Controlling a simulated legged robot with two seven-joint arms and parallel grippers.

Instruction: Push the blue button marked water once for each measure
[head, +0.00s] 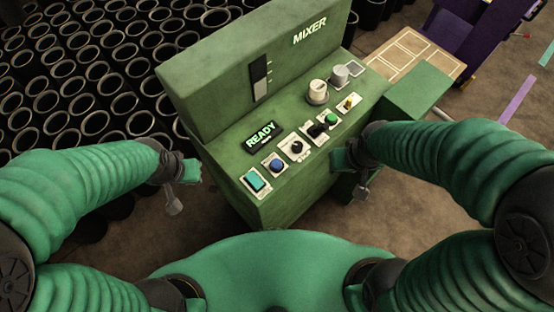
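The green mixer (250,100) stands in front of me with a sloped control panel. My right gripper (350,174) is by the panel's front right edge, also with fingers spread and empty, apart from the blue button.
A lit display (261,136) reads READY. Many black tubes (90,85) stand at the left. A tan tray (405,53) is at the back right.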

